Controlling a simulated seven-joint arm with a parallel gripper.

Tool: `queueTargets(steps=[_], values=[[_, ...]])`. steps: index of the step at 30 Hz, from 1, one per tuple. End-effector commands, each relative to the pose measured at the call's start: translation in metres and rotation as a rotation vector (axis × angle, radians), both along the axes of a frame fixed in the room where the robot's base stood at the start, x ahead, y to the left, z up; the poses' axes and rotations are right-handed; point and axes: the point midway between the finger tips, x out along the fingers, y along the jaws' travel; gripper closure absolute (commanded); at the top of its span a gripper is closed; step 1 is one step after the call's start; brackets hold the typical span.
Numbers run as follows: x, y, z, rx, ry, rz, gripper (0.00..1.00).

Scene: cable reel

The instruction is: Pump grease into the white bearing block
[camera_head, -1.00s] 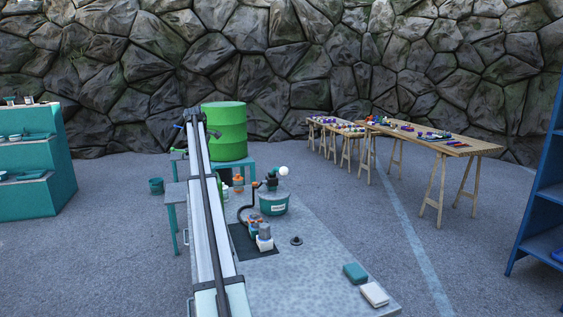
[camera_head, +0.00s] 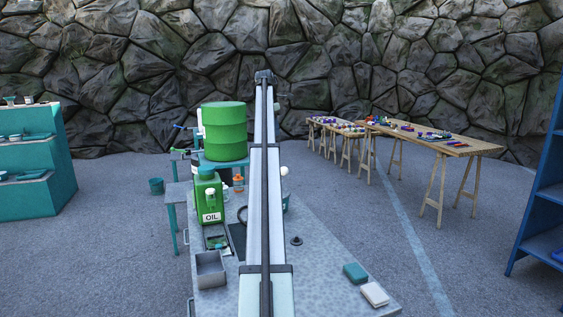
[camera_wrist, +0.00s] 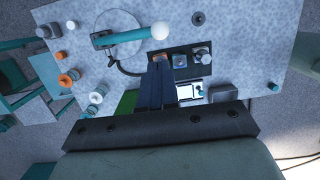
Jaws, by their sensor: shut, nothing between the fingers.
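The grease pump shows in the wrist view as a round drum (camera_wrist: 122,45) with a teal lever (camera_wrist: 120,38) ending in a white ball knob (camera_wrist: 160,30). A black hose curves from it towards a row of blocks on a dark mat. The white bearing block (camera_wrist: 202,56) seems to be the right one; a blue-grey block (camera_wrist: 180,60) and an orange-topped block (camera_wrist: 160,58) sit to its left. My gripper (camera_wrist: 160,68) is shut and empty, over the orange-topped block's near side. In the head view my arm hides the blocks and most of the pump; its white knob (camera_head: 284,170) shows.
A green oil can (camera_head: 209,197) and a grey open bin (camera_head: 210,268) stand left of my arm on the grey bench (camera_head: 325,285). A green barrel (camera_head: 224,131) stands behind.

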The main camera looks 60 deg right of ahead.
Motion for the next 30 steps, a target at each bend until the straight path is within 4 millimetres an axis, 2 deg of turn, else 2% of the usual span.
queueTargets(steps=[7, 11, 30], values=[[0.000, 0.000, -0.002, -0.001, -0.001, -0.001, 1.00], [-0.002, 0.000, -0.011, 0.000, 0.000, -0.002, 1.00], [-0.018, -0.011, -0.113, -0.001, -0.001, -0.002, 1.00]])
